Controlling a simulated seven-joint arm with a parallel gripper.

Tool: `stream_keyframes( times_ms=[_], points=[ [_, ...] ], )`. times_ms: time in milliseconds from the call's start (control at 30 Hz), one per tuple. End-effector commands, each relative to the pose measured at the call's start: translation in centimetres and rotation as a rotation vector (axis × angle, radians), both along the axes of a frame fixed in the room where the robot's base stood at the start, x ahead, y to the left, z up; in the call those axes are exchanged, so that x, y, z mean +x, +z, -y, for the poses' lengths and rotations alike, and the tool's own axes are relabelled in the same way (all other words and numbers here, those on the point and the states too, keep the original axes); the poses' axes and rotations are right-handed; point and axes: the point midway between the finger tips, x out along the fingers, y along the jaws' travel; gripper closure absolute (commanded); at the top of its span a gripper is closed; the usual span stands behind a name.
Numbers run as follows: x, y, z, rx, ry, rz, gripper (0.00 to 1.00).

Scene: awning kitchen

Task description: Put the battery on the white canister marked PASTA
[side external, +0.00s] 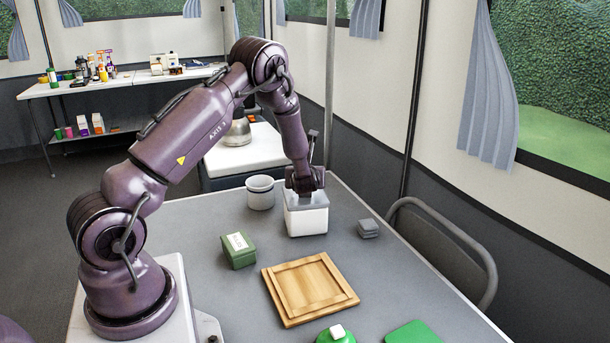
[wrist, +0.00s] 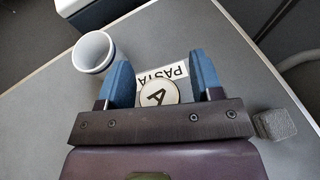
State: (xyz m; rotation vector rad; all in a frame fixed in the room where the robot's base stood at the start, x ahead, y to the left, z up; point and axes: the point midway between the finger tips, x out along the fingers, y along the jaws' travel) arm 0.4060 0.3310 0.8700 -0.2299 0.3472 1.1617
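The white canister (side external: 306,220) stands upright on the grey table in the side view, with a grey top. Its white PASTA label (wrist: 175,73) shows upside down between my fingers in the wrist view. A round pale disc with a dark rim and the letter A, seemingly the battery (wrist: 158,93) seen end-on, lies over the label's edge. My gripper (side external: 305,193) is right above the canister, pointing down. Its two blue fingers (wrist: 162,82) stand apart on either side of the disc, with a gap at the right. Contact below the disc is hidden.
A green box (side external: 238,251), a wooden board (side external: 309,288) and green items (side external: 413,334) are nearer. A chair (side external: 445,253) is at the right edge.

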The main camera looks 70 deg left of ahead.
Motion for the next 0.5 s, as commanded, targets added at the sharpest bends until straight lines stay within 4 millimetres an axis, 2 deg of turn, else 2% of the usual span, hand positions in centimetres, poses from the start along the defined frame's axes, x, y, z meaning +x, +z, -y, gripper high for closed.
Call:
stream_keyframes(
  times_ms=[267,500],
  points=[
    [0.0,0.5,0.0,0.001,0.001,0.002,0.4],
    [-1.4,2.0,3.6,0.0,-0.004,0.001,0.4]
  ],
)
